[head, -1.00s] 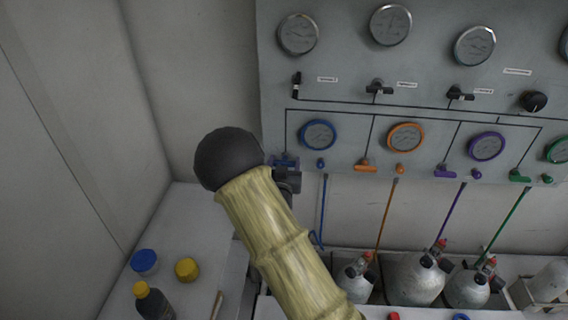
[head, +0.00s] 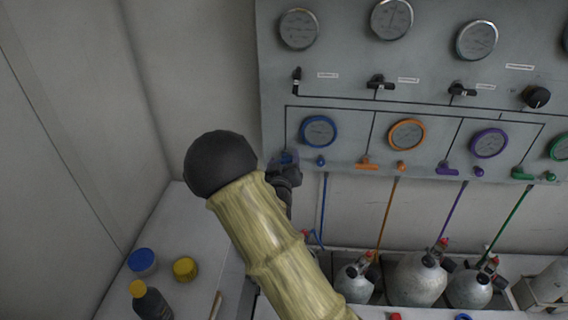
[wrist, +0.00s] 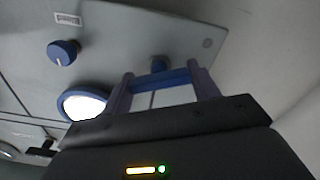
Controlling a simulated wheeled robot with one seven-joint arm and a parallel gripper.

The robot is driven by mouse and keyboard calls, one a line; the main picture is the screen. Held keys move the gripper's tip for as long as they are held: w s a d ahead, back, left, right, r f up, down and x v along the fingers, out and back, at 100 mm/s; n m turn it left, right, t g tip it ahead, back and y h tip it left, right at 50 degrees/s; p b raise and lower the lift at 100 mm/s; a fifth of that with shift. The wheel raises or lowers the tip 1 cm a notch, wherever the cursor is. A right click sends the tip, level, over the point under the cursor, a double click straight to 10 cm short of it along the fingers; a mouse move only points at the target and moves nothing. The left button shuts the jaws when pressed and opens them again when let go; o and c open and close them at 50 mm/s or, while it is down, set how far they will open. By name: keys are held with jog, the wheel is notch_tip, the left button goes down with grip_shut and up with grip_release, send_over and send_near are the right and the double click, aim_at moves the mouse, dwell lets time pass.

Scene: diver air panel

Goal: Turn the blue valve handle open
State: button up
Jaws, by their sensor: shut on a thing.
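The blue valve handle (wrist: 160,79) is a short blue bar in the wrist view. It spans the space between the two fingers of my gripper (wrist: 163,88), with one finger at each end. My gripper is shut on it. In the head view my gripper (head: 285,170) is at the lower left of the panel, below the blue-rimmed gauge (head: 318,131). There the handle is mostly hidden by my gripper, so its exact angle is hard to tell.
A blue knob (head: 321,161) sits right of the handle. Orange (head: 367,163), purple (head: 447,169) and green (head: 521,174) handles line the panel (head: 350,90) to the right. Cylinders (head: 418,280) stand below. A counter (head: 205,215) with a dark bottle (head: 150,303) is at left.

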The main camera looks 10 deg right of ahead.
jog(key=n, duration=0.5)
jog(key=shift+w+n, duration=0.1)
jog(key=shift+n, duration=0.3)
jog(key=n, duration=0.5)
jog(key=shift+a, duration=0.15)
jog(key=shift+n, duration=0.3)
jog(key=o, duration=1)
jog(key=shift+f, duration=0.1)
